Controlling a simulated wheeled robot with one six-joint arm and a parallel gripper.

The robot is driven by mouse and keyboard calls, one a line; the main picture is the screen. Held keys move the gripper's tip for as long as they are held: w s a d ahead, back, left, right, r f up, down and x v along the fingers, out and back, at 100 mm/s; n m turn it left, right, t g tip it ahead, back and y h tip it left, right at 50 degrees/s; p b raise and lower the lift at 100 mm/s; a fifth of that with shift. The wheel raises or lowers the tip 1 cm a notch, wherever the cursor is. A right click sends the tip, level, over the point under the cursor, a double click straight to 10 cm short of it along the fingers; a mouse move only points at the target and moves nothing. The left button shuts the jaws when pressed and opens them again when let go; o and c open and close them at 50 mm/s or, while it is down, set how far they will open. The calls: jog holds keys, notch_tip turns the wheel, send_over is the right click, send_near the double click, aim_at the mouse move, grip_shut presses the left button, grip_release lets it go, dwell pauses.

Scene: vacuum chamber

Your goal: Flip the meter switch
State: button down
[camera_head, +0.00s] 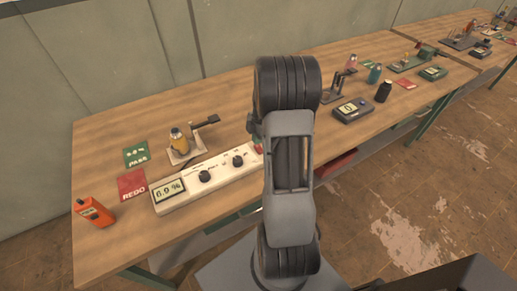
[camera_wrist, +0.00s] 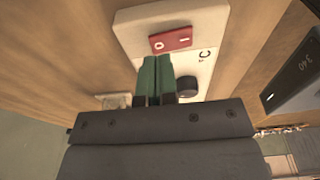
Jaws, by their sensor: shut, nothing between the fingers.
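The meter is a long white box with a display and black knobs, lying on the bench in the head view (camera_head: 215,181). It also shows in the wrist view (camera_wrist: 130,27). Its red rocker switch (camera_wrist: 171,41), marked O and I, sits at one end of the box. My gripper (camera_wrist: 156,60) has green fingertips side by side, shut and empty. In the wrist view the tips appear just below the O half of the switch; I cannot tell whether they touch it. In the head view my arm hides most of the gripper.
A red REDO card (camera_head: 132,184), a green PASS card (camera_head: 136,156) and an orange handheld device (camera_head: 94,211) lie left.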

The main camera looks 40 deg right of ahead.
aim_at(258, 146)
jog(key=shift+f+b, duration=1)
jog(key=shift+f, duration=0.15)
dwell(1.0)
jog(key=shift+r, duration=0.15)
jog(key=shift+r+p, duration=2.1)
jog(key=shift+r, duration=1.35)
